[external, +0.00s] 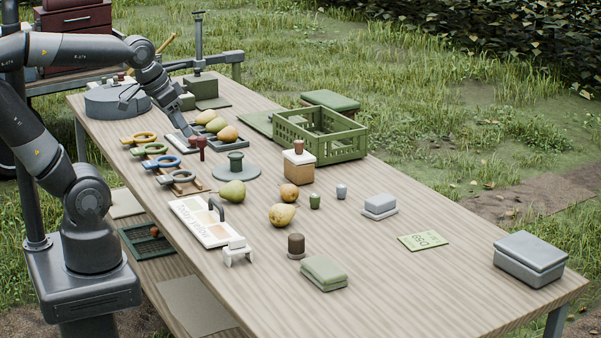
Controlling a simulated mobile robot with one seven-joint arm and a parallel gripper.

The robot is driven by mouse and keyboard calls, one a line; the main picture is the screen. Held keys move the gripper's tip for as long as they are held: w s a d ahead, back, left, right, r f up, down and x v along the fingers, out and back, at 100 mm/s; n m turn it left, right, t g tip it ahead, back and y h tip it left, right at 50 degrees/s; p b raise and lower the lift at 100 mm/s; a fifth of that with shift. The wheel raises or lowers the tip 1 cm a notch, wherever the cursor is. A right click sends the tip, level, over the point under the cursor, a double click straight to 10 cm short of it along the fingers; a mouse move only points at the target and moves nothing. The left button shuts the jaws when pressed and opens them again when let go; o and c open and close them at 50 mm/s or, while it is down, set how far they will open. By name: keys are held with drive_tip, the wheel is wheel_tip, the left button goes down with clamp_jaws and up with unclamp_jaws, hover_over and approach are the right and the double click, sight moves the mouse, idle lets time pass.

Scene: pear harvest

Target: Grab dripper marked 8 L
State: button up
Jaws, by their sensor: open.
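No marking reading 8 L is legible in the external view, so I cannot tell which item is the dripper. Small candidates are two dark red pieces (197,147) near a pale tray, a small green piece (315,201) and a small grey piece (341,192) on the table's middle. My gripper (186,130) reaches down at the far left part of the table, over or beside the pale tray (176,143), just left of the pears. It is open. Its fingertips are small and partly hidden, and I see nothing held between them.
Several pears (217,125) lie in a dark tray beside my gripper. Coloured rings (155,148) lie on a rack to the left. The table's right front (420,290) is mostly clear.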

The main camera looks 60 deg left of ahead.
drive_tip(key=w+a+r+g, duration=0.2)
drive_tip(key=w, duration=1.3)
drive_tip(key=m+g, duration=0.2)
drive_tip(key=g, duration=0.1)
hover_over(315, 195)
wheel_tip(315, 195, down, 22)
drive_tip(key=f, duration=0.1)
wheel_tip(315, 195, down, 4)
drive_tip(key=shift+d+f, duration=0.1)
drive_tip(key=shift+d, duration=0.05)
drive_tip(key=shift+f, duration=2.85)
drive_tip(key=shift+c, duration=0.4)
drive_tip(key=c, duration=1)
drive_tip(key=shift+o, duration=0.2)
drive_tip(key=shift+r, duration=0.15)
